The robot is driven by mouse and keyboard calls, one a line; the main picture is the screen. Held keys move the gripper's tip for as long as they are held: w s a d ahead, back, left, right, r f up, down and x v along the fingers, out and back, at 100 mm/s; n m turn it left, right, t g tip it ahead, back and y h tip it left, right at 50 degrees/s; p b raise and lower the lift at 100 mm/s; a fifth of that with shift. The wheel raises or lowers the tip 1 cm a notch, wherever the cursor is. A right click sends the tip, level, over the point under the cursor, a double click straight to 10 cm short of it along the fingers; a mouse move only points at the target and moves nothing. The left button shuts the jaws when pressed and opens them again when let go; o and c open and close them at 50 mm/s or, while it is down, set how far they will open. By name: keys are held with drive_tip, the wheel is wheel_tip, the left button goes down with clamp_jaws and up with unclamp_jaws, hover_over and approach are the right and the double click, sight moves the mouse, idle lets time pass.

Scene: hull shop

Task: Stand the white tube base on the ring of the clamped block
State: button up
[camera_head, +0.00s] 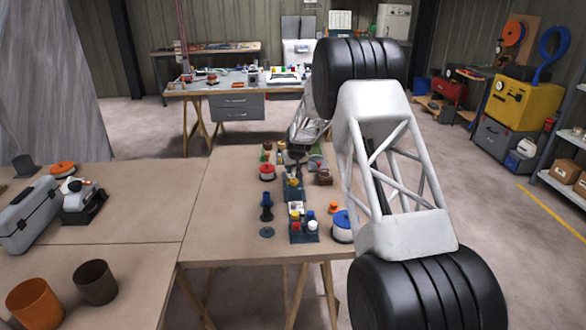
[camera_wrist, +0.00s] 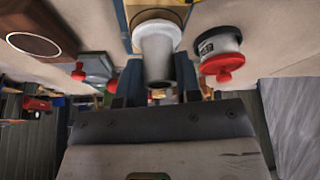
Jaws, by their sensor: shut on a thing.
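My gripper (camera_wrist: 157,82) is shut on the white tube base (camera_wrist: 155,50), which shows between the two dark fingers in the wrist view. The tube's far end is over a yellow block (camera_wrist: 127,38) with blue beside it. A thin dark ring (camera_wrist: 178,25) shows around that end. I cannot tell whether the tube touches the ring or is just above it. In the head view my gripper (camera_head: 296,156) is small, at the far part of the bench, behind the blue and yellow clamped block (camera_head: 293,187). The tube cannot be made out clearly there.
A red spool (camera_head: 267,172) stands left of the block and a brown block (camera_head: 324,177) right of it. A blue holder with bottles (camera_head: 303,236), a blue spool (camera_head: 342,222) and a dark blue post (camera_head: 266,207) are nearer. The bench's left part (camera_head: 220,200) is clear.

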drive_tip(key=shift+f, duration=0.5)
drive_tip(key=o, duration=0.6)
drive_tip(key=shift+o, duration=0.2)
drive_tip(key=shift+r, duration=0.2)
drive_tip(key=v, duration=1)
drive_tip(key=shift+s+r, duration=0.2)
drive_tip(key=shift+r, duration=0.05)
idle(0.5)
drive_tip(key=shift+s+r, duration=0.1)
drive_tip(key=shift+r, duration=0.05)
idle(0.5)
